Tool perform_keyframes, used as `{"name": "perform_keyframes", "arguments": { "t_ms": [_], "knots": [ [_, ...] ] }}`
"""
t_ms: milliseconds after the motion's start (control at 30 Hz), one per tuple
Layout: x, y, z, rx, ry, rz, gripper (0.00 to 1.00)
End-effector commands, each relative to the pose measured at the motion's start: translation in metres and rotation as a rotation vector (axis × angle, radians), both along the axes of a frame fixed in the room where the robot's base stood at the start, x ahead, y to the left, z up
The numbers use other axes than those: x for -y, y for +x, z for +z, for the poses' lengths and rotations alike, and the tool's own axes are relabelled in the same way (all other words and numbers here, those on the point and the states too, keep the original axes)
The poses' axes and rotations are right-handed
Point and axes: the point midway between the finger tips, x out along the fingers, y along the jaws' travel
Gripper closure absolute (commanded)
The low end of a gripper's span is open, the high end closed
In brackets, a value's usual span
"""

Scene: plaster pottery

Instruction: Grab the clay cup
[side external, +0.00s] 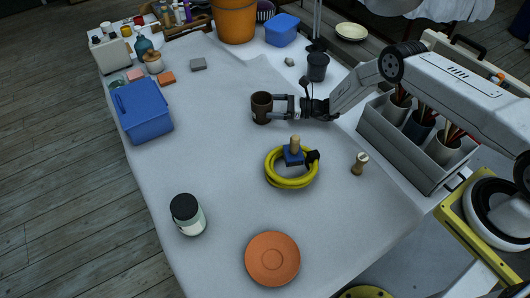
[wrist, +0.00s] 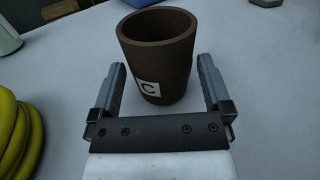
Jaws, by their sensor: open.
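The clay cup (side external: 261,108) is dark brown and stands upright on the white-covered table. In the wrist view the cup (wrist: 158,55) has a white label with a letter C low on its front. My gripper (side external: 283,106) is at table height just right of the cup in the side view. In the wrist view my gripper (wrist: 162,72) is open, with one finger on each side of the cup's lower front. A gap shows between each finger and the cup, and nothing is held.
A coiled yellow hose (side external: 291,182) with a blue-based tool lies near my gripper. A dark small cup (side external: 317,67) stands behind. A blue bin (side external: 143,110), a jar (side external: 187,215) and an orange plate (side external: 272,259) stand farther off. The table left of the cup is clear.

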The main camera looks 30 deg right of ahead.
Motion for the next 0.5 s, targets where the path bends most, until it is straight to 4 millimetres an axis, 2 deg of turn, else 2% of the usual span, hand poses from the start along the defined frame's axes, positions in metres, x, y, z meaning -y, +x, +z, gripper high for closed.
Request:
{"name": "perform_keyframes", "arguments": {
  "t_ms": [300, 500],
  "knots": [
    [-0.028, 0.019, -0.001, 0.0, -0.001, 0.002, 0.0],
    [-0.037, 0.025, -0.001, 0.0, 0.0, 0.0, 0.0]
  ]
}}
